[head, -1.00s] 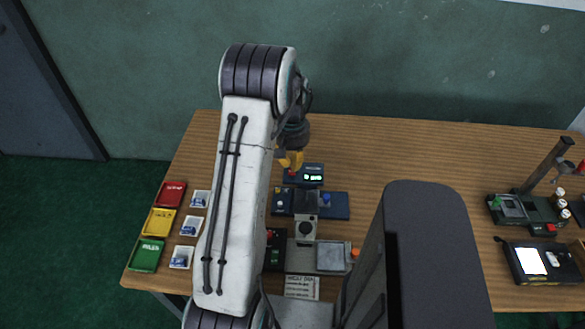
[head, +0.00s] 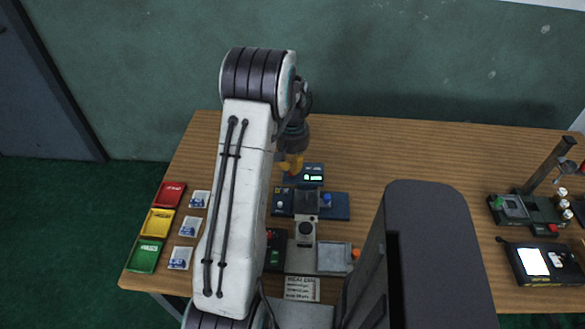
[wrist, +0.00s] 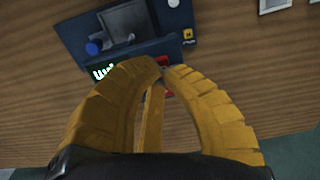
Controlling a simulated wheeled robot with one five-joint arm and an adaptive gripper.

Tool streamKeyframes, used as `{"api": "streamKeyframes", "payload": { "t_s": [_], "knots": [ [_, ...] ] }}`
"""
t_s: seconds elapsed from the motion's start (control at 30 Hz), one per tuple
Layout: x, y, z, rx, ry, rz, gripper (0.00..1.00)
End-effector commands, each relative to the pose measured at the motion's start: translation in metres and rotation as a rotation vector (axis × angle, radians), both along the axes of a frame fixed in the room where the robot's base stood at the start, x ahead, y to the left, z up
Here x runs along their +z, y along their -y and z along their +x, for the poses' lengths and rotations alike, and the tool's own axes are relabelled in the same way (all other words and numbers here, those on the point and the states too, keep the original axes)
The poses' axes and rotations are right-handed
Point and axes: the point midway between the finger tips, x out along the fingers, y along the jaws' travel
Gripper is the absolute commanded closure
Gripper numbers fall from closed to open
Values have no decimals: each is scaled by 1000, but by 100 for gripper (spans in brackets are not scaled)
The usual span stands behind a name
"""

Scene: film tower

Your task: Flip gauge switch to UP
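The gauge is a dark blue box with a lit green display (head: 313,177), at the back of the bench device in the head view. The display also shows in the wrist view (wrist: 103,72), left of my fingers. My gripper (head: 292,170) is at the gauge's left end, pointing down. In the wrist view its yellow fingertips (wrist: 161,69) nearly meet, with nothing seen held between them. Red parts (wrist: 164,61) show just behind the fingertips. The switch itself is mostly hidden by the fingers, so its position and any contact cannot be told.
A blue panel with a blue knob (head: 327,200) lies in front of the gauge. Red (head: 169,194), yellow (head: 158,222) and green (head: 146,255) trays stand at the left. More equipment (head: 530,210) stands at the right. The table middle-right is clear.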

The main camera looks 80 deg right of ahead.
Motion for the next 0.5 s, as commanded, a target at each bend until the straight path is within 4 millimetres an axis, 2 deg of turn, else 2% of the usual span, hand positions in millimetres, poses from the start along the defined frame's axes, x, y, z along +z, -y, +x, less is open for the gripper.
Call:
{"api": "streamKeyframes", "payload": {
  "t_s": [0.5],
  "knots": [
    [-8, 0, 0, 0, 0, 1, 100]
  ]
}}
